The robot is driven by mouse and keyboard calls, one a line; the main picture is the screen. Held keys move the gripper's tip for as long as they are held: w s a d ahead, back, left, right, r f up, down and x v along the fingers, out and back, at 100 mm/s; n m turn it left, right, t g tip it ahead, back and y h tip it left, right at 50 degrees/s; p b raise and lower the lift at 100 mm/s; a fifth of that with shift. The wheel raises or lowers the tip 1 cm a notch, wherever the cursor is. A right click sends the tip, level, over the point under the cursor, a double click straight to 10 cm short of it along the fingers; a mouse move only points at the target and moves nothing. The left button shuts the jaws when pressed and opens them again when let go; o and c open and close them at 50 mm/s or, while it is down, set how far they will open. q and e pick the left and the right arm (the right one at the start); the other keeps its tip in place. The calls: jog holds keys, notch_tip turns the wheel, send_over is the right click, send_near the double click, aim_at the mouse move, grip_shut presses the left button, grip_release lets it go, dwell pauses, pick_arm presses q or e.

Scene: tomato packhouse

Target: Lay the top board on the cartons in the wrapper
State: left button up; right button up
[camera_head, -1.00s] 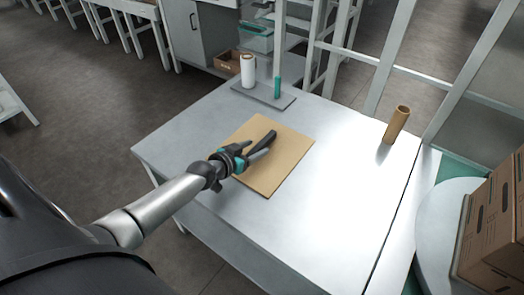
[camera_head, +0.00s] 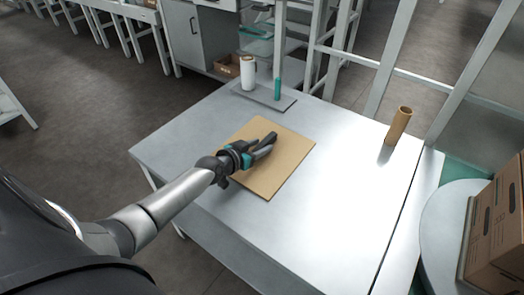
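The top board, a flat tan sheet (camera_head: 282,172), lies on the grey metal table. My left gripper (camera_head: 267,146) is over the board's left and middle part and hides some of it. Its fingers look close to the board, but I cannot tell whether they touch it or how far apart they are. Brown cartons (camera_head: 494,232) stand stacked at the right edge on the pale round plate of the wrapper (camera_head: 440,225), partly cut off by the frame. My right gripper is not in view.
On the table (camera_head: 340,215) stand a cardboard tube (camera_head: 398,126) at the right, and a white roll (camera_head: 248,74) and a green cylinder (camera_head: 277,89) on a grey plate at the back. Grey frame posts rise behind. The table's front right is clear.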

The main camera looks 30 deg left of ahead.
pick_arm(q)
grip_shut()
jog(key=shift+r, duration=0.15)
dwell(0.6)
